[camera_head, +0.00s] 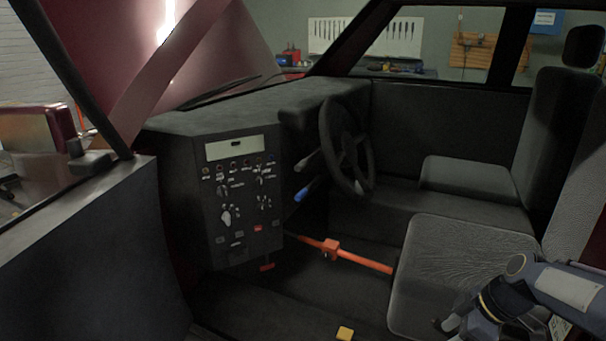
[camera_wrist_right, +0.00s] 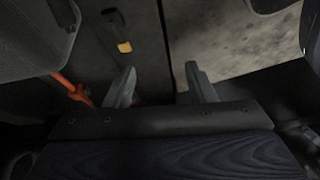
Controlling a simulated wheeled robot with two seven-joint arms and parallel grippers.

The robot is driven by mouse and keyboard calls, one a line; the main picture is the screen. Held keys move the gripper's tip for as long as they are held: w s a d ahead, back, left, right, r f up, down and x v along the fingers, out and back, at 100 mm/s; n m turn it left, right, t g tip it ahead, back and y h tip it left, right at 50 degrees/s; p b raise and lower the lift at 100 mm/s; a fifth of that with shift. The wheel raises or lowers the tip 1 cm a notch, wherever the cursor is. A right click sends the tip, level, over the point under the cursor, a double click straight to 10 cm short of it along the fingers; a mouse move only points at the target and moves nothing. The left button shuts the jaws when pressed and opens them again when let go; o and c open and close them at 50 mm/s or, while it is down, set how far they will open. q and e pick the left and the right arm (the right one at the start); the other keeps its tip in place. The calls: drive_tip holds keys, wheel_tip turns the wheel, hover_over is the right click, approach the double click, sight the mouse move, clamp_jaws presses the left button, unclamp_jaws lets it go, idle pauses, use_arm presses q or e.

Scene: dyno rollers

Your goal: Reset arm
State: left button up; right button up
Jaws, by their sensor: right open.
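My right arm comes in at the lower right of the head view, and its gripper (camera_head: 455,326) is over the front edge of the near grey seat cushion (camera_head: 450,262). In the right wrist view the two fingers of the right gripper (camera_wrist_right: 160,86) stand apart with nothing between them, above the dark car floor and sill. I cannot tell whether the gripper touches the seat. My left arm and gripper are not in view.
A steering wheel (camera_head: 346,146) and a control panel (camera_head: 241,195) with knobs are ahead. A blue-ended lever (camera_head: 302,193) sticks out beside the panel. An orange bar (camera_head: 358,260) crosses the footwell. A yellow piece (camera_head: 345,333) lies low on the floor.

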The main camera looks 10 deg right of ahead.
drive_tip(key=s+a+r+m+t, duration=0.1)
drive_tip(key=s+a+r+m, duration=0.1)
drive_tip(key=s+a+m, duration=0.5)
drive_tip(key=s+a+r+m+t, duration=0.2)
drive_tip(key=s+a+m, duration=0.3)
drive_tip(key=s+a, duration=0.3)
wheel_tip(320, 180, up, 20)
drive_tip(key=s+d+p, duration=0.1)
drive_tip(key=p, duration=1.9)
drive_tip(key=shift+s+h, duration=0.3)
drive_tip(key=shift+s, duration=0.05)
drive_tip(key=shift+f, duration=0.15)
